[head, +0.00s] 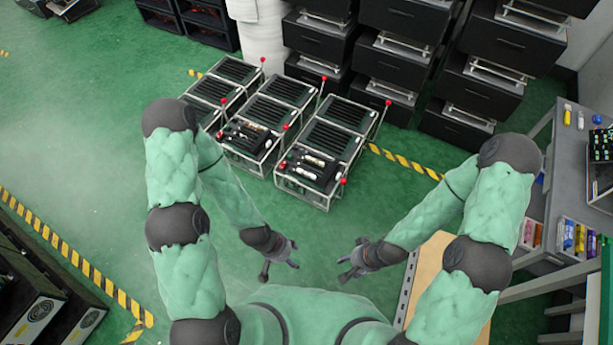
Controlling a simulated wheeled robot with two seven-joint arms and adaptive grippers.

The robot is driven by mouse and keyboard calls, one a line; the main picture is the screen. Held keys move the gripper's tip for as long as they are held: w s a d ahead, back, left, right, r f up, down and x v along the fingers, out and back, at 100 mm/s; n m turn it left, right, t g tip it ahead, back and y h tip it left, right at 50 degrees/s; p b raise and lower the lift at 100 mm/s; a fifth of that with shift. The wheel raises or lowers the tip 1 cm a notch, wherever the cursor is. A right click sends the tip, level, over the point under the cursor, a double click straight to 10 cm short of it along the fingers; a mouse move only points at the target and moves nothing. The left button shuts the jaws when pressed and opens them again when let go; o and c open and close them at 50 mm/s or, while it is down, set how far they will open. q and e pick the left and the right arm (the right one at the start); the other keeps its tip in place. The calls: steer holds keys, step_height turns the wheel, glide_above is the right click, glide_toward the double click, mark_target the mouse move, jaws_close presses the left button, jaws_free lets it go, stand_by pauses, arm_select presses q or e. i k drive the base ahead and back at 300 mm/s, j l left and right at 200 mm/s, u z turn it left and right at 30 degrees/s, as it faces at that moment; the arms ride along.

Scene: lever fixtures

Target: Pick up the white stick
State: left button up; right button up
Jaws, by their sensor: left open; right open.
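No single white stick stands out clearly. Small white rod-like pieces (313,160) lie on the front of the right lever fixture (318,166), and a small whitish upright piece (580,120) stands on the side table at the right. I cannot tell which is the white stick. My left gripper (284,260) is open and empty in front of my body, below the fixtures in the picture. My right gripper (347,260) is open and empty a short way to its right. Neither gripper touches anything.
Lever fixtures with red knobs (343,181) stand on the green floor (110,180). Black drawer stacks (390,65) and a white column (258,35) are behind. A grey table (560,180) with coloured items is at the right.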

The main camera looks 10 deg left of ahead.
mark_target(304, 172)
steer(key=u, duration=0.25)
steer(key=z, duration=0.95)
steer(key=l+z, duration=0.15)
steer(key=z, duration=0.25)
steer(key=i+l+z, duration=0.15)
steer(key=z, duration=0.2)
steer(key=i+l+z, duration=0.1)
steer(key=z, duration=0.3)
steer(key=i+l+z, duration=0.1)
steer(key=z, duration=0.25)
steer(key=u, duration=2.8)
steer(key=i+j+z, duration=0.15)
steer(key=i+j, duration=0.65)
steer(key=i+j+z, duration=0.1)
steer(key=i+j, duration=0.7)
steer(key=j, duration=0.15)
